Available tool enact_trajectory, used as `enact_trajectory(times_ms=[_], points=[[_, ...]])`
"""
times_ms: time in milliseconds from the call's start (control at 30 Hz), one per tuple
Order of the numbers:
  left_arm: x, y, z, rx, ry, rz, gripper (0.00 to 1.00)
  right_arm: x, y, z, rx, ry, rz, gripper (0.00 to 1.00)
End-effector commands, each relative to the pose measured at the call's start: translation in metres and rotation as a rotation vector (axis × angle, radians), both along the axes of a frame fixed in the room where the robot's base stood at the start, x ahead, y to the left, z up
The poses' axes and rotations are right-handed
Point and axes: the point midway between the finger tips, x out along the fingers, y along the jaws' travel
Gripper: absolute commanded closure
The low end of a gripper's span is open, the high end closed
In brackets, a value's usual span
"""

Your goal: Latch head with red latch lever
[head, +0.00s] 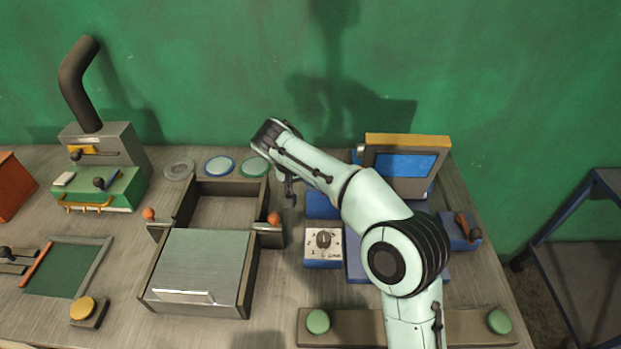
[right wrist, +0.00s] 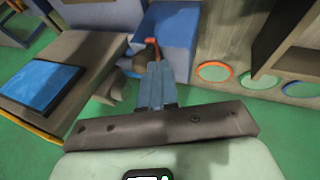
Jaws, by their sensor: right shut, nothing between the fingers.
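The machine's grey head (head: 405,170) has a yellow top edge and a blue panel. It stands raised at the back right in the head view, and shows at the left of the right wrist view (right wrist: 85,60). A red lever (right wrist: 152,43) shows in the right wrist view beside the head, against a blue block (right wrist: 172,25); my arm seems to hide it in the head view. My right gripper (right wrist: 154,68) is shut and empty, its tips close to this lever; I cannot tell whether they touch. It also shows in the head view (head: 290,198). My left gripper is out of view.
A red-handled lever (head: 464,226) sits on a blue block right of the machine. A dial box (head: 323,242) stands in front. Left are a lidded box (head: 200,268), several round discs (head: 219,166) and a green press (head: 100,185). A bar with green buttons (head: 455,325) lies in front.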

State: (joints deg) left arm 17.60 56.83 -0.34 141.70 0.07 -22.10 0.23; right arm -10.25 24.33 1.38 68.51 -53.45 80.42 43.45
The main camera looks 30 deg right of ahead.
Motion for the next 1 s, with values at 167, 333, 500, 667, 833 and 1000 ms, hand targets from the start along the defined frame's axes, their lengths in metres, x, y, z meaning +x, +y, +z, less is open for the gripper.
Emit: enact_trajectory(times_ms=[167,333,500,667,833,1000], points=[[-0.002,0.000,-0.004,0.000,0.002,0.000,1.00,-0.003,-0.002,-0.001,0.000,0.001,0.027,1.00],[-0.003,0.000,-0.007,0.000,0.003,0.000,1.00,-0.005,-0.003,-0.001,0.000,0.000,0.058,1.00],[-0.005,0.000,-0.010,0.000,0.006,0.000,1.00,-0.006,-0.005,-0.001,-0.001,0.002,0.083,1.00],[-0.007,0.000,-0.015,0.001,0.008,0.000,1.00,-0.010,-0.008,-0.001,-0.001,0.001,0.131,1.00],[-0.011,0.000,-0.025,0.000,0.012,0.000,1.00,-0.017,-0.016,-0.002,-0.002,-0.001,0.230,1.00],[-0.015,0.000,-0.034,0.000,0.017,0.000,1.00,-0.025,-0.027,-0.002,-0.002,-0.001,0.384,1.00]])
